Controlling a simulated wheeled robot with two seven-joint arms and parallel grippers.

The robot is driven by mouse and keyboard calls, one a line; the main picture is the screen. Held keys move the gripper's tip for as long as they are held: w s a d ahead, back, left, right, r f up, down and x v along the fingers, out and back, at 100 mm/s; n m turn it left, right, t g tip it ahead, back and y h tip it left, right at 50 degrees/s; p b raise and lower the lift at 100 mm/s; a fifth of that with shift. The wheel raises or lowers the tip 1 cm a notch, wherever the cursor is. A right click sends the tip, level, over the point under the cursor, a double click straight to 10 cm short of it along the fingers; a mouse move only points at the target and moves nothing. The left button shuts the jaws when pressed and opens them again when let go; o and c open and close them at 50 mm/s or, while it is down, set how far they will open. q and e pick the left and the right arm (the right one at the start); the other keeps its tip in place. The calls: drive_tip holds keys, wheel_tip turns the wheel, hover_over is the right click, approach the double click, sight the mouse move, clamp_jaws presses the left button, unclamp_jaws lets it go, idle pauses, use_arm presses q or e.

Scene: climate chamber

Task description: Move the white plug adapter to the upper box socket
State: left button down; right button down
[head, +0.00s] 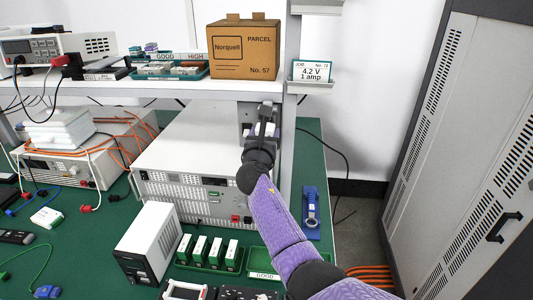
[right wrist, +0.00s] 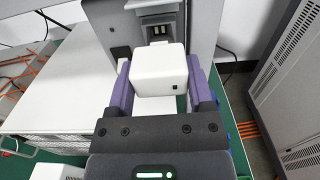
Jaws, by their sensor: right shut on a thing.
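The white plug adapter (right wrist: 158,68) sits between the purple fingers of my right gripper (right wrist: 160,98), which is shut on it. In the head view my right gripper (head: 264,128) reaches up to the grey box on the post under the shelf, and it mostly hides the adapter. In the right wrist view a grey socket box (right wrist: 155,8) with dark slots shows just beyond the adapter's far edge. I cannot tell whether the adapter touches it. A grey panel with a dark square opening (right wrist: 121,52) is left of the adapter. My left gripper is not in view.
A large white instrument (head: 185,150) stands left of my right arm. The shelf (head: 180,88) above carries a parcel box (head: 243,48) and trays. A blue device (head: 311,208) lies on the green bench right of my arm. A tall grey cabinet (head: 440,130) stands at right.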

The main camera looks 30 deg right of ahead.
drive_tip(key=shift+w+d, duration=0.15)
drive_tip(key=shift+w, duration=0.05)
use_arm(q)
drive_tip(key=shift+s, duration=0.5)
use_arm(e)
drive_tip(key=shift+r, duration=0.1)
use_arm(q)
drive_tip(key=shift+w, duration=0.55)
use_arm(e)
drive_tip(key=shift+w+d, duration=0.35)
drive_tip(key=shift+w, duration=0.05)
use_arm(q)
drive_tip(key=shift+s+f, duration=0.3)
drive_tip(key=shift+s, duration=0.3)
